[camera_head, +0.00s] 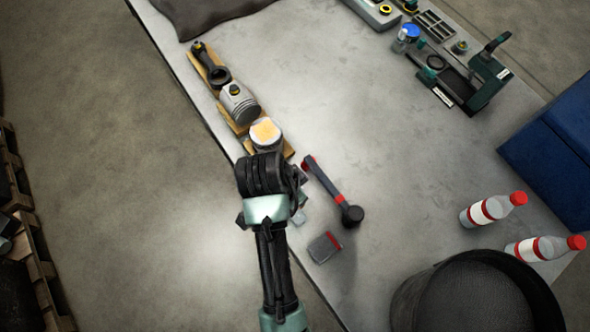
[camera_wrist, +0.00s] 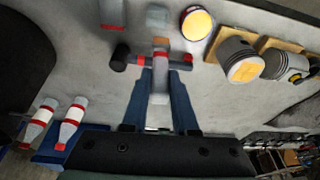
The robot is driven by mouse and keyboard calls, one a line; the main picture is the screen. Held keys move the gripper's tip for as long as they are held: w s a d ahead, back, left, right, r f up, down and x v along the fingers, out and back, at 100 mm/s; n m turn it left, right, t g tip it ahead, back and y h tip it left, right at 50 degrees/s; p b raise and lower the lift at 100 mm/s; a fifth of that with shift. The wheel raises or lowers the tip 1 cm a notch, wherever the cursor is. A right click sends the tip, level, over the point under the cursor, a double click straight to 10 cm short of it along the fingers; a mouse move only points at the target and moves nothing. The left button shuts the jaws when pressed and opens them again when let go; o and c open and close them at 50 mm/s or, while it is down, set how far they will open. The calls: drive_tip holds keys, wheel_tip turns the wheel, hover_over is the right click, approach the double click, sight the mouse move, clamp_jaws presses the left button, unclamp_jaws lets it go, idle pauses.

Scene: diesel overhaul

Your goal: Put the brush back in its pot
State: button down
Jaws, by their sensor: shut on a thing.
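My gripper (camera_wrist: 160,74) is shut on a slim grey handle with a red band and a tan end, apparently the brush (camera_wrist: 159,88). My gripper (camera_head: 272,175) covers the brush in the head view.
A dark tool with red bands (camera_head: 335,193) lies right of my gripper, near a grey and red block (camera_head: 325,247). Two bottles (camera_head: 492,209) stand right. The bench's middle (camera_head: 400,140) is clear.

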wheel_tip(320, 180, down, 6)
drive_tip(key=g+b, duration=0.1)
drive_tip(key=b, duration=0.5)
drive_tip(key=shift+s+m+b, duration=0.3)
drive_tip(key=shift+m+b, duration=0.05)
drive_tip(key=shift+m, duration=0.05)
drive_tip(key=shift+r+p, duration=0.1)
drive_tip(key=shift+p, duration=0.25)
drive_tip(key=shift+f, duration=0.2)
idle(0.3)
drive_tip(key=a+b+x, duration=0.1)
drive_tip(key=b+x, duration=0.2)
drive_tip(key=x, duration=0.2)
drive_tip(key=shift+s+f+b, duration=0.3)
drive_tip(key=shift+f+b, duration=0.05)
drive_tip(key=shift+f, duration=0.2)
drive_tip(key=c, duration=0.6)
unclamp_jaws()
drive_tip(key=shift+r, duration=0.1)
